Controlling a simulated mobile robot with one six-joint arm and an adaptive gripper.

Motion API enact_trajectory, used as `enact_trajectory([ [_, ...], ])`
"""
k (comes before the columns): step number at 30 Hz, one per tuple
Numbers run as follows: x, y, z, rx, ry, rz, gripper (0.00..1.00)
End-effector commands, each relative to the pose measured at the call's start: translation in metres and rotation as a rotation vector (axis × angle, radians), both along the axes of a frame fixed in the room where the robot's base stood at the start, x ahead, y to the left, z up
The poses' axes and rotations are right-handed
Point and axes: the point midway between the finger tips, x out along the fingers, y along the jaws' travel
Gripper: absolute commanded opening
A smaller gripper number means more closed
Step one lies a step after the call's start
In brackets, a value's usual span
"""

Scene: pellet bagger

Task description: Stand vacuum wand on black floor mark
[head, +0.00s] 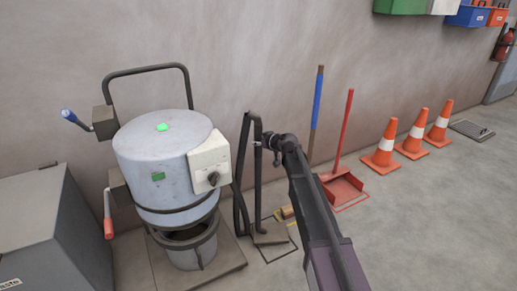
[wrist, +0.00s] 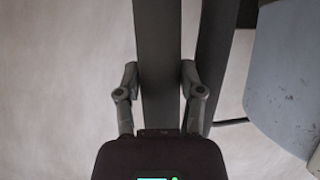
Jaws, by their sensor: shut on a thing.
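The vacuum wand (head: 257,185) is a dark upright tube with a flat floor nozzle (head: 270,236) at its foot. A dark hose (head: 240,175) loops from its top down its left side. My gripper (head: 264,146) is shut on the upper part of the tube. In the wrist view, the fingers of my gripper (wrist: 160,82) sit either side of the wand (wrist: 157,40). The black floor mark (head: 292,243) is a thin outline on the floor around the nozzle, partly covered by it. I cannot tell whether the nozzle touches the floor.
A grey vacuum drum (head: 165,170) on a base plate stands close left of the wand. A blue-handled broom (head: 316,110) and a red dustpan (head: 342,185) stand to the right by the wall. Orange cones (head: 384,145) stand farther right. The right foreground floor is clear.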

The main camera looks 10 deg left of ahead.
Motion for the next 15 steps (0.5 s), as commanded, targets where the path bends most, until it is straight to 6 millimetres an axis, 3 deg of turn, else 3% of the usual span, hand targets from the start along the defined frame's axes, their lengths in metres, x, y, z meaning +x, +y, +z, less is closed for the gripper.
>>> enact_trajectory([
  [6,0.000,0.000,-0.017,0.001,-0.001,0.000,0.00],
  [15,0.000,0.002,-0.018,0.000,-0.001,0.001,0.00],
])
